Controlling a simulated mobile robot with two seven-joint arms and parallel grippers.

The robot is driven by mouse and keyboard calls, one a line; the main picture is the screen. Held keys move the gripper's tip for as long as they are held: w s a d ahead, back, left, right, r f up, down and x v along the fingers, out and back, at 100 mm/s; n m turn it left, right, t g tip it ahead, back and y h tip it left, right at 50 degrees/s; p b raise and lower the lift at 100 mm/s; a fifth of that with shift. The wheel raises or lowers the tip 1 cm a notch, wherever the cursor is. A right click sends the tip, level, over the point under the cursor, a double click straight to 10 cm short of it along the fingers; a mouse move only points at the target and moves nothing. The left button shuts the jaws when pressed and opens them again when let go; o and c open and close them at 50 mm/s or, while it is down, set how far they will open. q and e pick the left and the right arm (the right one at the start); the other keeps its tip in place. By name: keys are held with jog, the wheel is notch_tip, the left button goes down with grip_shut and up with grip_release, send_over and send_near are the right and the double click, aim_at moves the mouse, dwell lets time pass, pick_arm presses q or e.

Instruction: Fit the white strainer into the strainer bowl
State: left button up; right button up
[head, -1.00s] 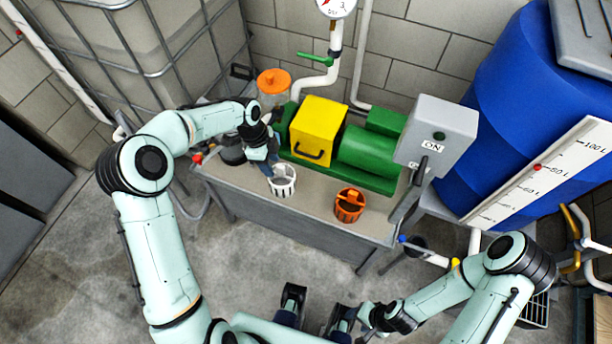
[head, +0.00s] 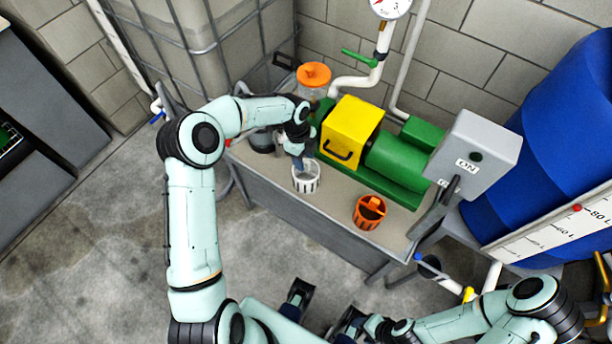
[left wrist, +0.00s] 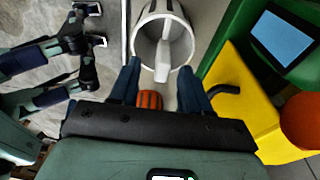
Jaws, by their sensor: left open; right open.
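The white strainer (head: 306,178), a slotted cup with an upright inner handle, stands on the bench top near its front edge. It also shows in the left wrist view (left wrist: 143,40). My left gripper (left wrist: 159,66) is open, just above the strainer, with the handle's end between its fingertips; I cannot tell if they touch. A clear bowl with an orange lid (head: 314,76) stands at the back of the bench. A dark round fitting (head: 262,141) is left of my left gripper. I cannot tell which is the strainer bowl. My right gripper (head: 327,300) is open and empty, low in front of the bench.
An orange strainer (head: 369,212) stands on the bench, right of the white one. The yellow box (head: 351,132) and green pump (head: 395,162) fill the bench's back. A grey switch box (head: 473,150) and blue tank (head: 550,150) stand at right. Bench top between the strainers is clear.

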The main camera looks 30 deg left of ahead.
aim_at(305, 161)
pick_arm(q)
jog(key=f, duration=0.3)
jog(key=shift+w+d+f, duration=0.15)
jog(key=shift+d+f, duration=0.1)
jog(key=shift+f, duration=0.1)
grip_shut()
